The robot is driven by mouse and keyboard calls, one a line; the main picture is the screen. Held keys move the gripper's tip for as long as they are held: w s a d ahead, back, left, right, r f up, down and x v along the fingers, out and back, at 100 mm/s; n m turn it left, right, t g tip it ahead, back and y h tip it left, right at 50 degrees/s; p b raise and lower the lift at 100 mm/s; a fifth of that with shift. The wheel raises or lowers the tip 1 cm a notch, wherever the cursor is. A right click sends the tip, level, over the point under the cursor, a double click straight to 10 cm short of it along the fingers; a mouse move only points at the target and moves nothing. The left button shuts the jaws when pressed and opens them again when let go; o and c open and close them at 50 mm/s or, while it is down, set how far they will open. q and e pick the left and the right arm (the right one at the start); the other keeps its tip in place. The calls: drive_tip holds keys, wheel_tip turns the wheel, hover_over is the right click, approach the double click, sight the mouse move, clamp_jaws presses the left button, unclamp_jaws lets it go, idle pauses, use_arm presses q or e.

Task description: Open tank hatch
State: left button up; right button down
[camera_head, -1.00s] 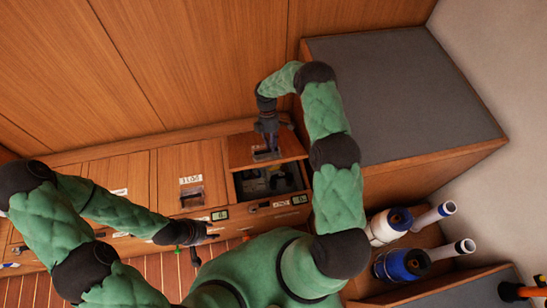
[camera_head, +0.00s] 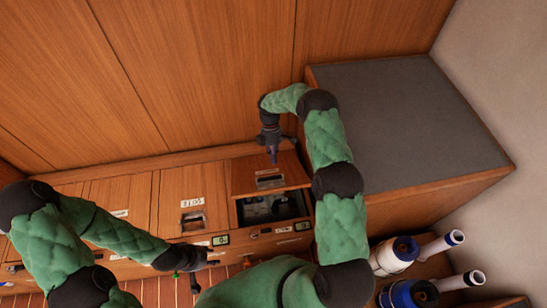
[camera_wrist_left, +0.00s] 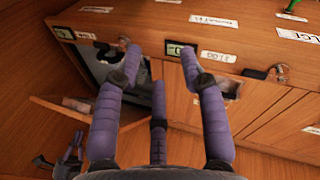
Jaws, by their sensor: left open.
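One wooden tank hatch lid (camera_head: 245,180) stands raised at the back of a dark opening (camera_head: 270,207), with its recessed handle (camera_head: 269,181) showing. The open lid (camera_wrist_left: 62,112) also shows at the left in the left wrist view. My right gripper (camera_head: 273,160) is just behind and above the lid's handle and looks apart from it; its jaw state is unclear. My left gripper (camera_head: 212,254) is open and empty by the bench front; its spread purple fingers show in the left wrist view (camera_wrist_left: 160,62). A neighbouring hatch (camera_head: 178,180) with a recessed handle (camera_head: 193,220) is closed.
Small displays (camera_head: 221,240) and latches (camera_head: 254,235) line the bench front. A grey-topped box (camera_head: 410,120) stands to the right of my right arm. White and blue cylinders (camera_head: 395,255) lie at lower right. A wooden wall (camera_head: 200,70) rises behind.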

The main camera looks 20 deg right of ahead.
idle(0.5)
use_arm(q)
clamp_jaws()
drive_tip(key=w+d+f+n+g+h, duration=0.25)
drive_tip(key=w+f+n+g, duration=0.25)
drive_tip(key=w+f+n, duration=0.4)
drive_tip(key=w+d+r+n+g+h, duration=0.2)
drive_tip(key=w+r+n+h, duration=0.5)
drive_tip(key=w, duration=0.4)
drive_tip(key=s+d+n, duration=0.1)
drive_tip(key=s+d, duration=0.1)
drive_tip(key=d, duration=0.7)
drive_tip(key=shift+d+f+n, duration=0.15)
drive_tip(key=shift+n, duration=0.15)
